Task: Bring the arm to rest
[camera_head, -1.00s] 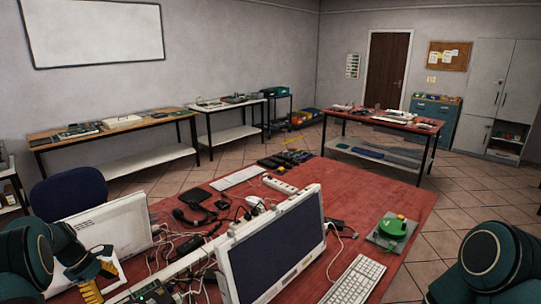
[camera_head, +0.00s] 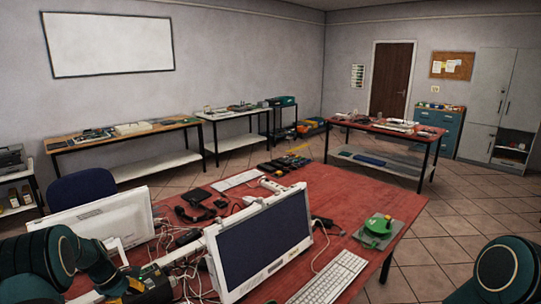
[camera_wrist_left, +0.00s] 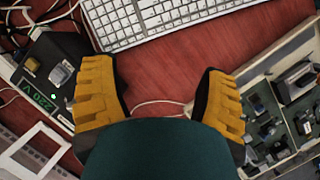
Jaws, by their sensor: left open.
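My left arm (camera_head: 45,262) comes in from the left at the bottom of the head view. Its gripper (camera_wrist_left: 162,100) shows in the wrist view with two yellow ridged fingers spread apart and nothing held between them. Red tabletop and a thin white cable show between and beyond the fingers. My right arm (camera_head: 505,272) shows only as a dark rounded link at the bottom right of the head view. Its gripper is out of view.
The red table (camera_head: 345,200) carries a monitor (camera_head: 262,240), a white keyboard (camera_head: 330,278), a green device (camera_head: 378,226) and tangled cables.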

